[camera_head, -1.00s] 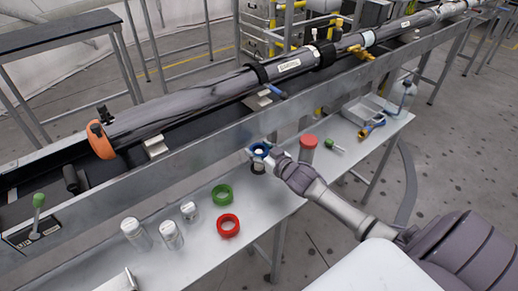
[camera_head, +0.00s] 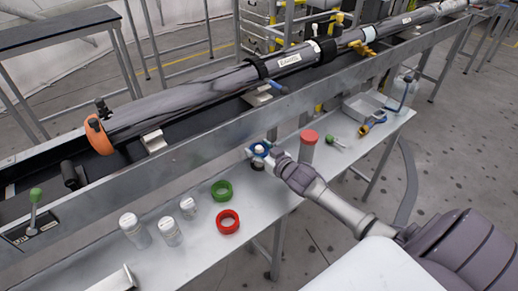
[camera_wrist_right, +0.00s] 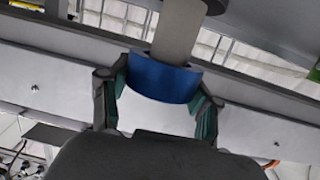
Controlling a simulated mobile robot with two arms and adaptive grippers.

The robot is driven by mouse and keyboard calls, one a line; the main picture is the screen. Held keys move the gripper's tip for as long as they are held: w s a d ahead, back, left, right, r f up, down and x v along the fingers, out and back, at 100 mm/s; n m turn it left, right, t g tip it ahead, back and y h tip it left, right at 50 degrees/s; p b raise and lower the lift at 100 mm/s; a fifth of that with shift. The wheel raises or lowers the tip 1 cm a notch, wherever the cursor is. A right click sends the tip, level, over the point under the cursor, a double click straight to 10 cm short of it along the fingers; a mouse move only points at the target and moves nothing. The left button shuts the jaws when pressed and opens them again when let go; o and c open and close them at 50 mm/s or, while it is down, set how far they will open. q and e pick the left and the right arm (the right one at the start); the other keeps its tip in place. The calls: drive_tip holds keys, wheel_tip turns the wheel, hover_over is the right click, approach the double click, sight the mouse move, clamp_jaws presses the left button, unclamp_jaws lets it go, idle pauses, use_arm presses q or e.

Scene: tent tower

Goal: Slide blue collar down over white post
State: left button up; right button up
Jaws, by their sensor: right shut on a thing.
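The blue collar (camera_head: 262,145) is a short ring, held by my right gripper (camera_head: 259,150) above the bench. In the right wrist view the blue collar (camera_wrist_right: 161,79) sits between the two green-padded fingers of the right gripper (camera_wrist_right: 160,98), which are shut on it. The white post (camera_wrist_right: 175,35) passes into the collar, so the collar is around it. A stretch of bare post shows between the collar and a dark round base (camera_wrist_right: 216,6). In the head view the post's pale top (camera_head: 259,149) shows inside the ring. My left gripper is not in view.
A red-topped cylinder (camera_head: 308,145) stands close to the right of my right gripper. A long metal rail (camera_head: 200,150) runs behind the bench.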

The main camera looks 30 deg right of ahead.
drive_tip(key=shift+f+b, duration=0.3)
drive_tip(key=shift+f, duration=0.25)
drive_tip(key=o, duration=1.3)
drive_tip(key=shift+s, duration=0.1)
drive_tip(key=v, duration=1.2)
drive_tip(key=shift+f, duration=0.1)
